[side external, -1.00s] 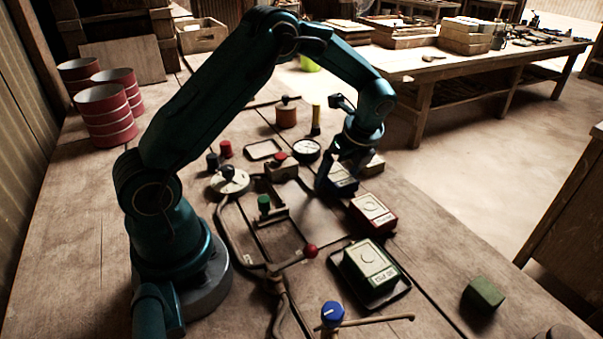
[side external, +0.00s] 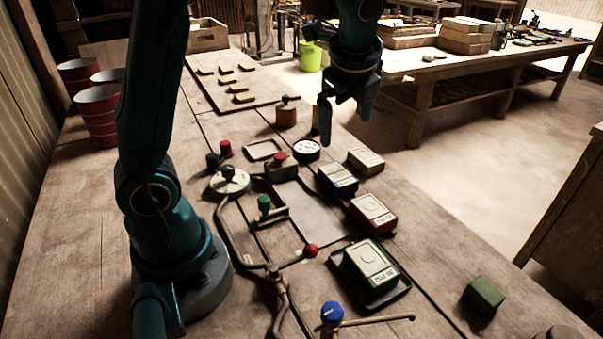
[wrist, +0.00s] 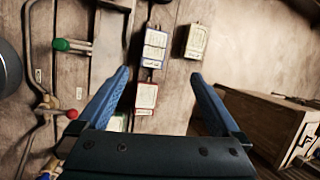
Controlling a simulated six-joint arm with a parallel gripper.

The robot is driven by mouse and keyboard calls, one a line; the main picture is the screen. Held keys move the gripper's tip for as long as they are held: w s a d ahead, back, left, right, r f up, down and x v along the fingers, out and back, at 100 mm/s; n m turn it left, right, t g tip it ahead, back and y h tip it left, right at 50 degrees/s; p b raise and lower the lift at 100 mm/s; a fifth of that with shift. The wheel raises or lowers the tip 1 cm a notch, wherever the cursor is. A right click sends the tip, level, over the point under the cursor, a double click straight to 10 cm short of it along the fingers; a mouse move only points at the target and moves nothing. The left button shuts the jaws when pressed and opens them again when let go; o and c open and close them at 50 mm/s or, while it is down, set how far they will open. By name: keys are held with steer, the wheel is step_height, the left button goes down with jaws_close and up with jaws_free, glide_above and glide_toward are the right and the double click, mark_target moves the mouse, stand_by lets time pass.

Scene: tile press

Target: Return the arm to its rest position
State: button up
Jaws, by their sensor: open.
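My gripper (side external: 346,122) hangs high above the back of the workbench in the side view, its fingers pointing down and parted. In the wrist view the two blue fingers (wrist: 160,76) are wide apart with nothing gripped between them. Below are a blue box (side external: 338,180), a red box (side external: 372,215) and a cream box (side external: 366,161), all on the bench and apart from the gripper. A green box (side external: 369,268) stands on a dark tray at the front. My upper arm stands nearly upright and leaves the top of the picture.
A red-knobbed lever (side external: 310,251), a green knob (side external: 264,203) and a blue knob (side external: 332,314) rise from the bench. Red drums (side external: 100,115) stand at the left. A yellow post is partly hidden behind the gripper. A loose green block (side external: 484,294) lies at the right.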

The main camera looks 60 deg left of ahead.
steer(key=s+d+n+t+h, duration=0.1)
steer(key=s+d+n, duration=0.3)
steer(key=s+n, duration=0.4)
steer(key=s+d+n+t+h, duration=0.1)
steer(key=s+d+n+h, duration=0.2)
steer(key=s+n, duration=0.4)
steer(key=shift+s+d+f+n+t, duration=0.2)
steer(key=shift+s+d+n+t, duration=0.2)
steer(key=shift+d+n, duration=0.3)
